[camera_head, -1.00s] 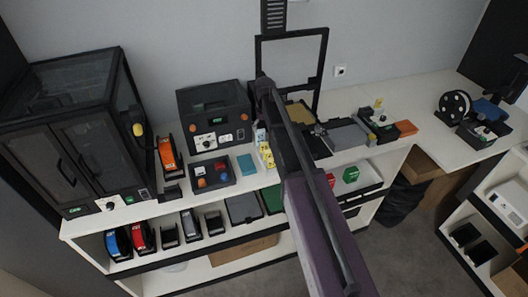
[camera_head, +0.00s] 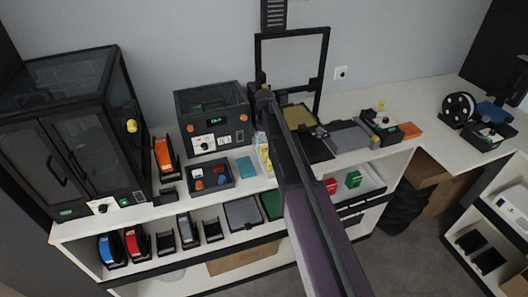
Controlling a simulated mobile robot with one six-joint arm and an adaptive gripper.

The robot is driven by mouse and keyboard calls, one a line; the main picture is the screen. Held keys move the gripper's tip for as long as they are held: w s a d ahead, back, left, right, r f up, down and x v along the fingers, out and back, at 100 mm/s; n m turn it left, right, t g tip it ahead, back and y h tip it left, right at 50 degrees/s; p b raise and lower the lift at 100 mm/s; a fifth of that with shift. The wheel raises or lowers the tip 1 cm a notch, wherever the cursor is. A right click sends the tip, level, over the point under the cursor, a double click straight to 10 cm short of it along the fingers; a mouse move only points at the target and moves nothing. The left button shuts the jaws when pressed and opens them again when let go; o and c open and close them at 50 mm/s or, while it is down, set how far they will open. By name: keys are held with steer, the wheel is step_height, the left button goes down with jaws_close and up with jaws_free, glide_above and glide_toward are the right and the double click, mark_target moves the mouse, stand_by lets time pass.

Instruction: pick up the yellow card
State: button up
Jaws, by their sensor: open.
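A small yellow and white item (camera_head: 264,158) stands or lies on the white worktop, just left of my arm. It may be the yellow card, but it is too small to be sure, and my arm covers part of its right side. My arm runs from the bottom of the view up to a dark joint in front of the black frame. My gripper does not show; it seems hidden behind the arm.
A black-framed machine (camera_head: 258,70) stands behind my arm. To the left are a dark box with knobs (camera_head: 213,122), a teal block (camera_head: 246,166), a tray of coloured pieces (camera_head: 209,178) and a glass-doored cabinet (camera_head: 60,140).

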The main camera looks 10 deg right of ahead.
mark_target(264, 144)
steer(key=shift+a+f+b, duration=0.15)
steer(key=shift+f+b, duration=2.45)
steer(key=shift+b, duration=0.05)
steer(key=c, duration=1)
steer(key=shift+r, duration=0.15)
step_height(264, 144, up, 10)
steer(key=p, duration=1)
